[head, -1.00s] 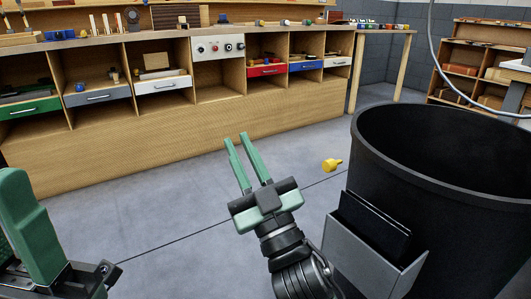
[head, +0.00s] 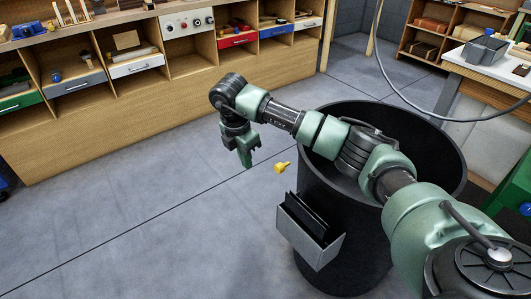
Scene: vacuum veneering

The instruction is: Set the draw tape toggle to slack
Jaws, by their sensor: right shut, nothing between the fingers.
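I cannot make out for certain which part is the draw tape toggle. A small yellow fitting (head: 282,167) shows at the left side of the big black drum (head: 330,225), near its rim; whether it is the toggle I cannot tell. My right gripper (head: 245,162) points down, shut and empty, just left of the yellow fitting and apart from it in the picture. My right arm reaches across the drum's opening and hides part of it. My left gripper is not in view.
A grey holder (head: 309,243) with dark panels is on the drum's front left. A wooden bench (head: 140,115) with drawers and a knobbed panel (head: 187,24) runs along the back. A hose (head: 398,82) hangs at right. The floor at left is clear.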

